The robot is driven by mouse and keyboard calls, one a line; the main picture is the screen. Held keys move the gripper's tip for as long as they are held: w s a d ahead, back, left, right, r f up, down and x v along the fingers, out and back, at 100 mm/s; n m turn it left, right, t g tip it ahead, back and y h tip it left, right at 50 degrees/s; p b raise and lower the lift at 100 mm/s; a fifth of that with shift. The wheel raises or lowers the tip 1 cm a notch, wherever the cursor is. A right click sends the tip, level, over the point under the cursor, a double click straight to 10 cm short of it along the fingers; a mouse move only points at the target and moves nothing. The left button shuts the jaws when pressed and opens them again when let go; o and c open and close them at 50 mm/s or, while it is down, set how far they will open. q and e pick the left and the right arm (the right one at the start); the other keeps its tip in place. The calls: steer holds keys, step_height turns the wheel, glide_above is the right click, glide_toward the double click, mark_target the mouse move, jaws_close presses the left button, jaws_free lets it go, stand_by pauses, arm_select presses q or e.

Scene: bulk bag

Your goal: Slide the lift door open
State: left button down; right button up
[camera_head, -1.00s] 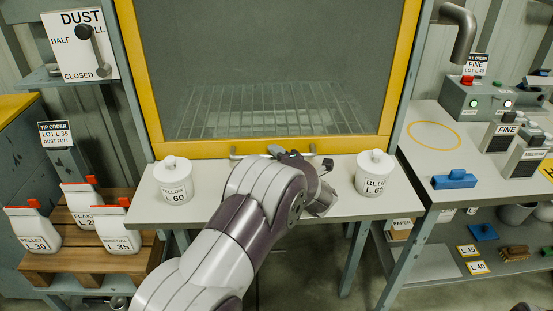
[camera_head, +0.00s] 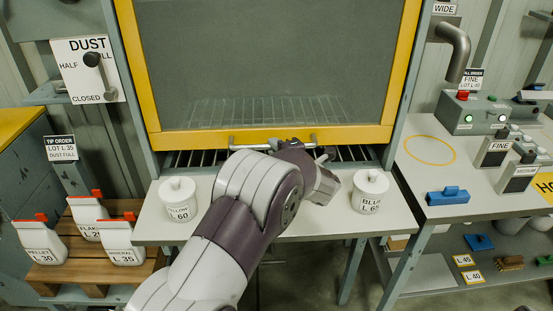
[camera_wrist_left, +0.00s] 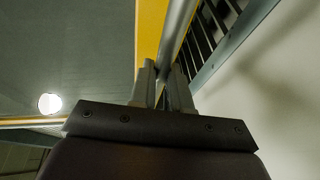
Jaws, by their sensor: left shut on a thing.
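The lift door (camera_head: 270,65) is a grey see-through panel in a yellow frame. Its bottom edge stands a little above the shelf, and dark grating shows through the gap below. A metal handle bar (camera_head: 250,144) runs along the bottom of the frame. My left gripper (camera_head: 308,147) is at the right part of this bar, partly hidden by my arm. In the left wrist view my fingers (camera_wrist_left: 164,88) are closed around the handle bar (camera_wrist_left: 178,32), beside the yellow frame. My right gripper is not in view.
A white shelf (camera_head: 265,222) lies below the door. A dust lever panel (camera_head: 88,70) is at left; a workbench (camera_head: 455,165) is at right.

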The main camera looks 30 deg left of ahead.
arm_select(q)
steer(key=p, duration=1.8)
glide_toward(277, 15)
steer(key=a, duration=0.5)
steer(key=shift+f, duration=0.1)
steer(key=c, duration=1.1)
jaws_free()
steer(key=shift+f, duration=0.1)
steer(key=b+v, duration=0.4)
steer(key=v, duration=0.8)
steer(key=shift+s+d, duration=0.2)
steer(key=shift+d, duration=0.05)
